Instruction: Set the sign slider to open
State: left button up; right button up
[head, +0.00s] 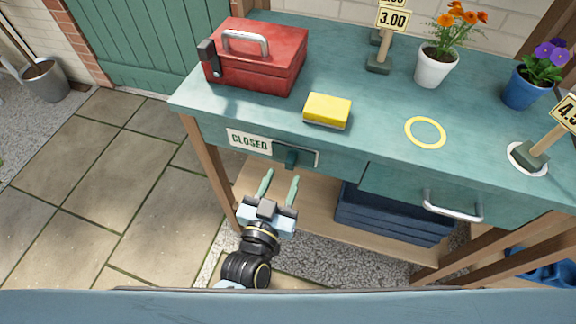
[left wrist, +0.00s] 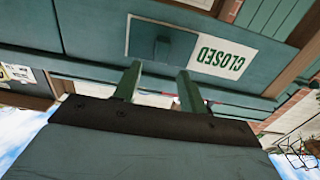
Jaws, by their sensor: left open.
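The sign slider is on the front edge of the green table. Its white plate (head: 249,141) reads CLOSED, and it also shows upside down in the left wrist view (left wrist: 217,58). The dark green slider knob (head: 291,158) is just right of the word, on a pale-edged panel; it also shows in the left wrist view (left wrist: 162,49). My left gripper (head: 279,186) is open and empty, its two green fingers pointing at the table front just below the knob, apart from it. My right gripper is not in view.
On the table (head: 375,122) stand a red toolbox (head: 262,62), a yellow sponge (head: 327,109), a white flowerpot (head: 434,66) and a blue flowerpot (head: 524,88). A drawer handle (head: 453,210) juts out at the right. A dark blue crate (head: 390,220) sits on the lower shelf.

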aim_at(288, 164)
pick_arm(q)
jog(key=x, duration=0.5)
jog(key=shift+b, duration=0.4)
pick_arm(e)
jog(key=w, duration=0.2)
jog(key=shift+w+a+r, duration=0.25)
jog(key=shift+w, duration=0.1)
pick_arm(q)
grip_shut()
